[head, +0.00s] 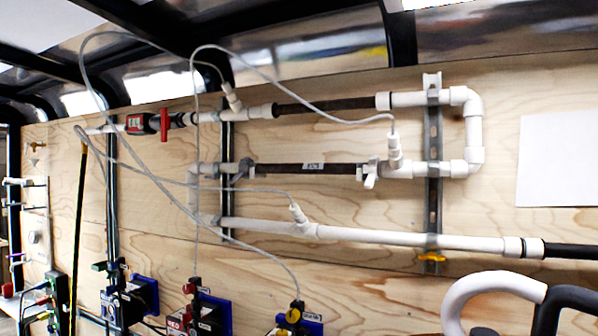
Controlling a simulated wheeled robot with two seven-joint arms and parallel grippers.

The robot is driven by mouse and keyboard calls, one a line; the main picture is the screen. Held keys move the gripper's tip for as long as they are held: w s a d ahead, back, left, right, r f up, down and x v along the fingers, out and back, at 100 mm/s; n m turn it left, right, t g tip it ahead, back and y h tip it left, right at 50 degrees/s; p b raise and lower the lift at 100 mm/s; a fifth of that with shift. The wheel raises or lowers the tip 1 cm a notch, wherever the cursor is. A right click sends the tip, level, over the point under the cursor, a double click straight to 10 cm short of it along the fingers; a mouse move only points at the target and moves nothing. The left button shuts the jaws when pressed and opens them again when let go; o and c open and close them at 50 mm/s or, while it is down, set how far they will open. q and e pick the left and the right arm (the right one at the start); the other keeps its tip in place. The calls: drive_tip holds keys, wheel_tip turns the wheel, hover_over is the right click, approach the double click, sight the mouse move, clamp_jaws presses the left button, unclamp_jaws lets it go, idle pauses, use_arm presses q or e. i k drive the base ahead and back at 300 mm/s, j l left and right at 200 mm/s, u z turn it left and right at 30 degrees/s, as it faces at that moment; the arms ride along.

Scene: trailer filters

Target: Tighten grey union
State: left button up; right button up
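A grey union-like fitting (245,169) sits at the left end of the middle dark filter pipe (312,169) on the plywood wall. A small wing-like part sticks out below its left side. A lighter fitting (369,173) with a similar wing sits at the pipe's right end. I cannot tell how tight either fitting is. No fingertips of my left or right gripper show.
White pipes (360,235) run across the wall, with a U-bend (474,125) at right. Thin grey tubes (150,175) loop in front of the left part. A red valve (150,123) is at upper left. Blue-backed devices (207,314) line the bottom. White paper (556,160) hangs right.

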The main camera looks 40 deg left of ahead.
sight(244, 167)
drive_tip(key=u, duration=1.4)
drive_tip(key=i+j+z, duration=0.2)
drive_tip(key=j, duration=0.15)
